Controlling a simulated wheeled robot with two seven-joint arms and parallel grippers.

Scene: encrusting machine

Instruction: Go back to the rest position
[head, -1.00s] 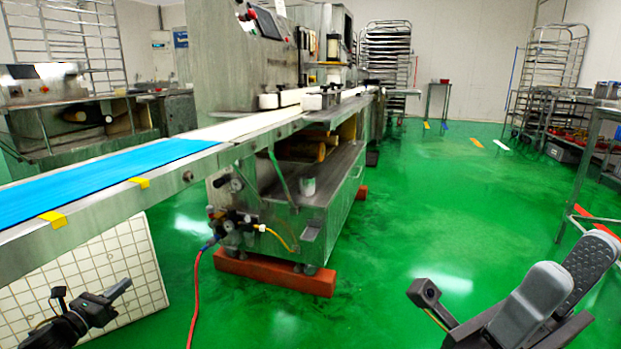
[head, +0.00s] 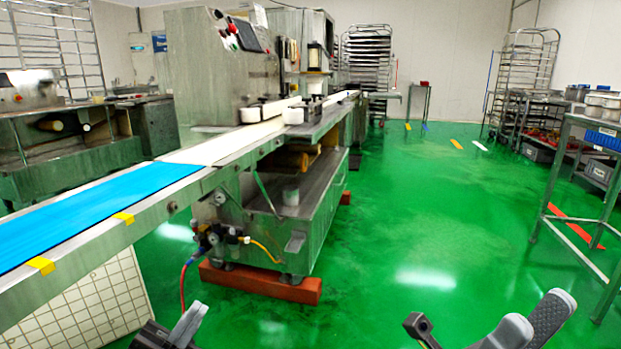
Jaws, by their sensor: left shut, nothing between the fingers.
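My left gripper (head: 178,332) shows at the bottom edge, left of the middle, in front of the green floor and the white tiled panel. It is shut and empty, and most of it is cut off by the frame.
A white tiled panel (head: 95,305) leans below the conveyor. A red hose (head: 184,285) hangs to the floor by the orange-red foot block (head: 262,283). A metal table frame (head: 553,190) stands at the right. Wheeled racks (head: 522,75) stand behind. The green floor (head: 420,215) between is clear.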

